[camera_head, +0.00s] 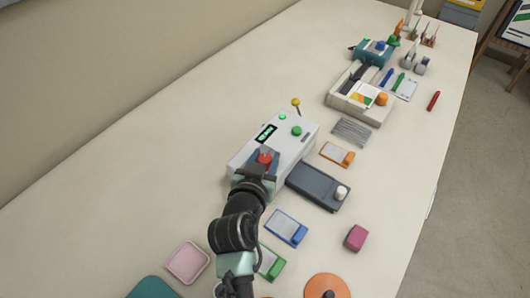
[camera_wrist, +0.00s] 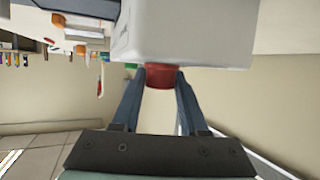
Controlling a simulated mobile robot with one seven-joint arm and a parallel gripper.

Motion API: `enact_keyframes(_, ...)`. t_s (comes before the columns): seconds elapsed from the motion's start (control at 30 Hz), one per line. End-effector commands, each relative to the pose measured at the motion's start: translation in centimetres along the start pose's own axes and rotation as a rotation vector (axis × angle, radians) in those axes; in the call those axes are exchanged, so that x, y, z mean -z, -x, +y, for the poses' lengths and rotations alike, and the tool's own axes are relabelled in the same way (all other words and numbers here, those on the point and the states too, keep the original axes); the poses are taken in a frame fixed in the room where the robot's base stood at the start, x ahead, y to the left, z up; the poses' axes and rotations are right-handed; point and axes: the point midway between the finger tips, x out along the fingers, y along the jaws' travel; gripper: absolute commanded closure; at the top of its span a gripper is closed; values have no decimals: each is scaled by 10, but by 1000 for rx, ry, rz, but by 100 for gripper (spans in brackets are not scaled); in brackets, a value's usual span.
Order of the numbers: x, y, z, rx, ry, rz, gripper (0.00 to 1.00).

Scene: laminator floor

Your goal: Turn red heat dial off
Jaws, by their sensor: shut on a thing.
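The red heat dial (camera_head: 264,158) sits on the near end of the white laminator (camera_head: 299,151). My gripper (camera_head: 262,165) reaches it from the near side. In the wrist view the red dial (camera_wrist: 160,75) shows between the fingertips of my gripper (camera_wrist: 161,78), and both fingers touch its sides. The gripper is shut on the dial. The laminator body (camera_wrist: 190,35) fills the top of the wrist view. A dark display with green marks (camera_head: 266,133) and a green button (camera_head: 296,131) are on its top. Any pointer mark on the dial is hidden.
A yellow-knobbed lever (camera_head: 296,102) stands at the laminator's far side. A dark grey tray (camera_head: 318,187) with a white knob lies close at its right. Blue (camera_head: 286,228) and orange (camera_head: 337,154) card pieces and a magenta block (camera_head: 356,238) lie right.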

Motion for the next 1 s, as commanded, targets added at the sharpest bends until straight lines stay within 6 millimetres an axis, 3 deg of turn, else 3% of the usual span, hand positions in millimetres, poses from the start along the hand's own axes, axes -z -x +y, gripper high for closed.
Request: enact_keyframes(1.0,-3,-1,2,406,169,0,100)
